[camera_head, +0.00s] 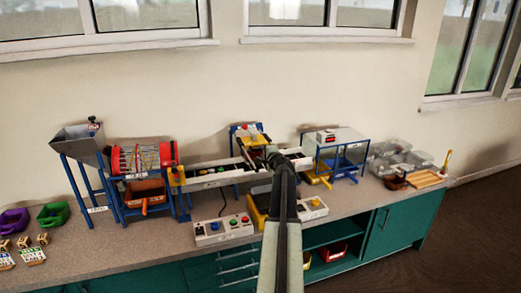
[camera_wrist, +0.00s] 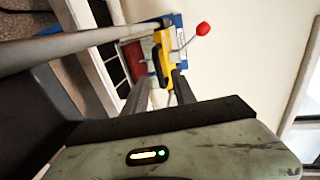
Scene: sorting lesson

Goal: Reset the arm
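My arm (camera_head: 283,220) reaches up from the bottom of the head view, over the bench, toward the middle of the sorting line. My gripper (camera_wrist: 160,80) shows in the wrist view as two dark fingers with a gap between them; it looks open and I see nothing held. Beyond the fingertips is a yellow part with a red-ball lever (camera_wrist: 203,29) on a blue-framed station. In the head view the fingers are too small and dark to make out, close to the conveyor (camera_head: 215,178).
The bench (camera_head: 110,247) carries a grey hopper (camera_head: 78,142), a red drum (camera_head: 143,158), a button box (camera_head: 222,229) and a blue-framed stand (camera_head: 340,150). Purple (camera_head: 14,221) and green (camera_head: 53,214) bins stand left, clear boxes (camera_head: 398,157) right.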

